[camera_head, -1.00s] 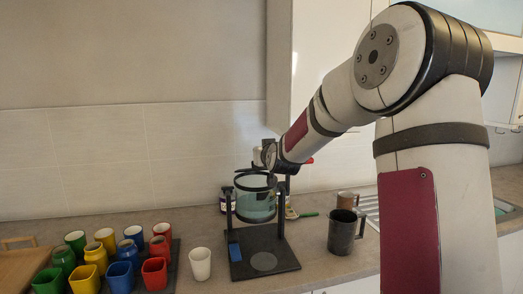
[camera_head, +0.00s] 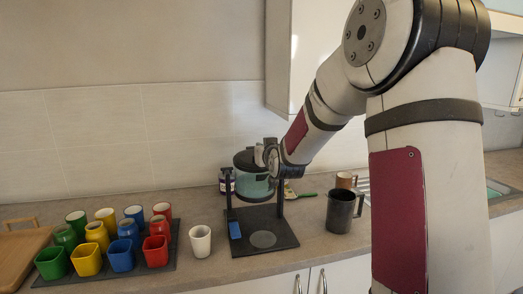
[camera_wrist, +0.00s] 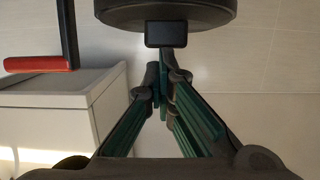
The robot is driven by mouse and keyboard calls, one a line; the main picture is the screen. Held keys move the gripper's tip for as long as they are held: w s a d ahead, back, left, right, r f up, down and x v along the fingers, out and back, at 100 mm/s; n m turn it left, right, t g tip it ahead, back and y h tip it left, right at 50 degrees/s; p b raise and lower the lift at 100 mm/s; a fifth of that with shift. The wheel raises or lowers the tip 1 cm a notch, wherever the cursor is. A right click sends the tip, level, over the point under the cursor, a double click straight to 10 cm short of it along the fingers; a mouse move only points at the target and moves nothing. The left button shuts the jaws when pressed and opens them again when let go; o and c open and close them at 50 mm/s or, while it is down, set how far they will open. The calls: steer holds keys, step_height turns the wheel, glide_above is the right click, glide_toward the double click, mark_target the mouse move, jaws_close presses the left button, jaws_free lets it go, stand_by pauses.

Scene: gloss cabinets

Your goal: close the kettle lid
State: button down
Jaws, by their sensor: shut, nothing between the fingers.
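The kettle (camera_head: 257,190) is a teal see-through vessel held between two black posts on a black stand. A dark round lid (camera_head: 245,159) appears to lie over its top, roughly level; the far right of the rim is hidden by my gripper. My gripper (camera_head: 270,162) is at the lid's right edge in the head view; whether it touches cannot be told. In the wrist view my gripper (camera_wrist: 160,97) is shut and empty, just below a dark round part with a small black tab (camera_wrist: 166,34).
A black stand base (camera_head: 282,237) carries the kettle. A white cup (camera_head: 200,241), coloured cups on a dark mat and a wooden board (camera_head: 20,252) are left. A dark mug (camera_head: 341,212) and brown cup are right. A red-ended black bar (camera_wrist: 40,63) shows in the wrist view.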

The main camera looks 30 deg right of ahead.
steer(key=shift+s+d+f+g, duration=0.15)
steer(key=shift+f+g, duration=0.15)
steer(key=shift+f, duration=0.65)
step_height(320, 180, up, 6)
steer(key=f+p, duration=0.1)
steer(key=p, duration=0.1)
steer(key=s+a+f+b, duration=0.2)
steer(key=s+f, duration=0.4)
steer(key=s, duration=0.1)
steer(key=s+a+r+n+g+y, duration=0.2)
steer(key=s+a+r+g, duration=0.15)
steer(key=s+a, duration=0.85)
steer(key=s+a+f+g+y, duration=0.1)
steer(key=s+a+g, duration=0.2)
steer(key=s, duration=0.8)
steer(key=s+a+f+n+g+y, duration=0.1)
steer(key=s+a+f+g, duration=0.1)
steer(key=s, duration=0.9)
steer(key=shift+a+g, duration=0.45)
steer(key=shift+a, duration=0.55)
steer(key=shift+w, duration=0.1)
